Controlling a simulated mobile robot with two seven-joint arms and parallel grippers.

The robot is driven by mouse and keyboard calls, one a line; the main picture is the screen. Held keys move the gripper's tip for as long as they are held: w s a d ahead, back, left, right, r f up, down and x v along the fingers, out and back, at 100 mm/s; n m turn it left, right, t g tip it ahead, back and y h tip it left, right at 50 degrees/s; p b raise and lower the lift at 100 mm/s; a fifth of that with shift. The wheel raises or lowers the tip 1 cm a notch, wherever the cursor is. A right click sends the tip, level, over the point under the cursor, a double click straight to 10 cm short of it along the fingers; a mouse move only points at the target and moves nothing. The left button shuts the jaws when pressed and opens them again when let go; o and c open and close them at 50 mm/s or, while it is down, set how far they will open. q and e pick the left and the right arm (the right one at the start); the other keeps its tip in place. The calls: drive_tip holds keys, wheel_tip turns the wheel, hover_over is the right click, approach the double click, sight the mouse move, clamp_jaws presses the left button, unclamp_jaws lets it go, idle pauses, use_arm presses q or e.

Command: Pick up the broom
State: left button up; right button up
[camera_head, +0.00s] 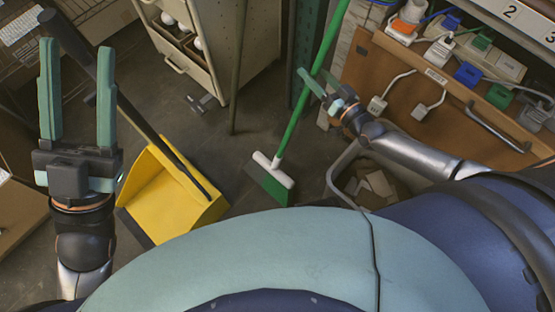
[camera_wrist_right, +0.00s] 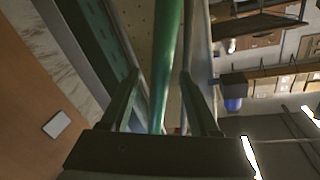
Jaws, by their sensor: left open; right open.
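My right gripper (camera_head: 318,84) is open at the handle, partway up. In the right wrist view the green handle (camera_wrist_right: 165,60) runs between the two open fingers (camera_wrist_right: 160,105); I cannot tell whether they touch it. My left gripper (camera_head: 78,95) is open and empty at the far left, in front of a dark pole.
A yellow dustpan (camera_head: 165,195) with a dark handle stands left of the broom. A drawer cabinet (camera_head: 215,50) is behind. An orange-brown board with plugs and a handle (camera_head: 440,100) is at the right. Small grey parts (camera_head: 203,103) lie on the floor.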

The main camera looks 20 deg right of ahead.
drive_tip(key=x, duration=0.3)
drive_tip(key=shift+w+a+b, duration=0.1)
drive_tip(key=shift+w+b, duration=0.1)
drive_tip(key=shift+b, duration=0.2)
clamp_jaws()
idle(0.7)
drive_tip(key=shift+r, duration=0.1)
idle(0.4)
